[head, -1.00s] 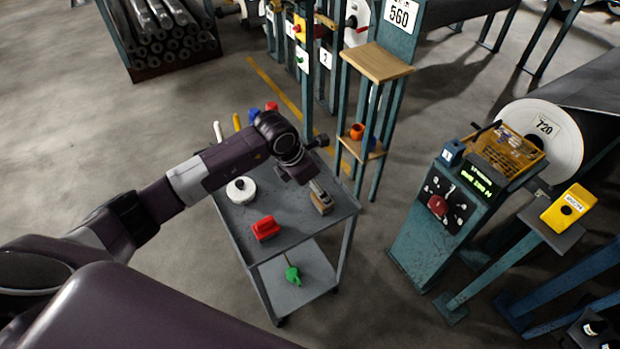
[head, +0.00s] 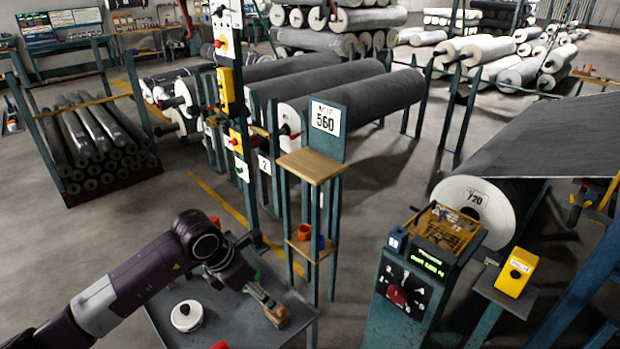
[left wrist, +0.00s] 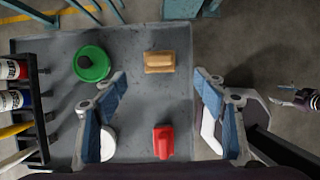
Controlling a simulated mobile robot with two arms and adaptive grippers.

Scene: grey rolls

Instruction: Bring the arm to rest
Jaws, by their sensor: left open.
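My left gripper (head: 268,300) is above the grey cart (head: 160,335), near a tan block (head: 281,318). In the left wrist view its two blue-padded fingers (left wrist: 160,82) are spread wide with nothing between them. The tan block (left wrist: 158,62) lies on the cart top beyond the fingertips. My left arm reaches in from the lower left of the head view. My right gripper is not seen in the head view.
The cart top also holds a red object (left wrist: 163,142), a green disc with a dark knob (left wrist: 92,64) and a white round piece (head: 187,315). A wooden-topped stand (head: 313,166) and a control console (head: 412,290) stand to the right. Floor between them is clear.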

